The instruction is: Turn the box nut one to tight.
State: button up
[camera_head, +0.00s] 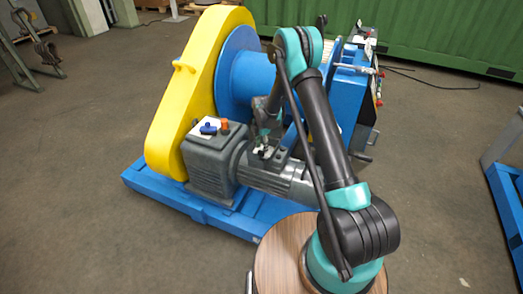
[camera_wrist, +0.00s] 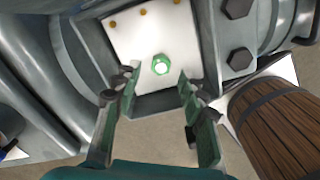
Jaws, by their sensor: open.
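The box nut (camera_wrist: 161,64) is a bright green hex nut with a pale centre, on the white plate (camera_wrist: 135,38) of the motor's terminal box in the wrist view. My gripper (camera_wrist: 158,84) is open and empty, its two green fingers spread left and right just on the near side of the nut. The fingers look apart from the nut; their exact height above it cannot be told. In the head view my gripper (camera_head: 263,148) is over the grey motor (camera_head: 272,174), and it and the arm hide the nut there.
Two dark hex bolts (camera_wrist: 238,58) stand right of the plate, and small brass screws (camera_wrist: 142,12) line its far edge. A grey gearbox (camera_head: 210,165) with a blue knob (camera_head: 208,128) and an orange cap (camera_head: 225,125) sits left of the motor, beside the yellow chain guard (camera_head: 180,110).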

jog(key=shift+f, duration=1)
grip_shut()
